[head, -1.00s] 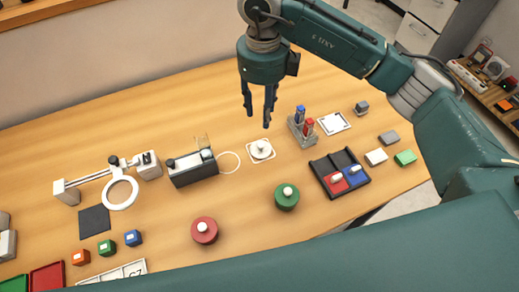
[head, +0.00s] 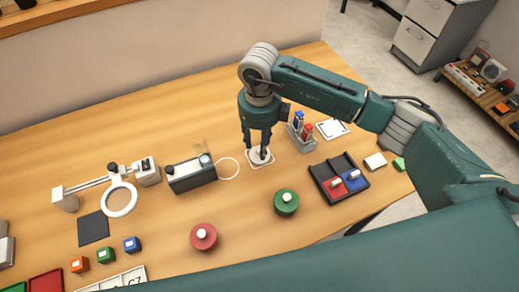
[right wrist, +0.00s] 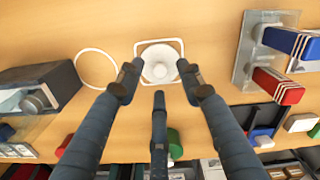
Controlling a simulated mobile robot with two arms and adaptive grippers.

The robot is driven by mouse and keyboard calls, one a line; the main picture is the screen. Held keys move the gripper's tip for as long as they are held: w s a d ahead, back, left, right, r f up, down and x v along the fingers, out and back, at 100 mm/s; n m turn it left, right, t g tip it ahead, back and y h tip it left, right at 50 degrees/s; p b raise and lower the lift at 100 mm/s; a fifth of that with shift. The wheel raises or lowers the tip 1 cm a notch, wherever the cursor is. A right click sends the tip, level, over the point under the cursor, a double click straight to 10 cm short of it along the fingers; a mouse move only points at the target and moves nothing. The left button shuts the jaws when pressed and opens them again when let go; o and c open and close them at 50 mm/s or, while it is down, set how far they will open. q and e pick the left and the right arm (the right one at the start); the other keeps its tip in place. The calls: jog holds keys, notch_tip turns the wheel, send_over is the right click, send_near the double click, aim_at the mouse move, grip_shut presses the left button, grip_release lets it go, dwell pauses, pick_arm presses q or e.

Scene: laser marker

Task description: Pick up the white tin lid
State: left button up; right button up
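The white tin lid (head: 261,156) is a round white piece with a knob. It rests on a white square outline on the table, and it also shows in the right wrist view (right wrist: 160,64). My right gripper (head: 258,153) points down right over it. In the right wrist view its fingers (right wrist: 158,82) are spread apart around the near side of the lid, with nothing held. Whether a finger touches the lid cannot be told. My left gripper is not in view.
A dark box device (head: 191,175) with a white ring stands left of the lid. A grey holder with red and blue pieces (head: 301,136) stands close to its right. Green (head: 286,203) and red (head: 203,238) round tins stand nearer the front, with a black tray (head: 326,171) to the right.

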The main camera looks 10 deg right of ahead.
jog(key=shift+f, duration=0.95)
jog(key=shift+c, duration=0.5)
jog(key=c, duration=0.8)
jog(key=shift+r, duration=0.15)
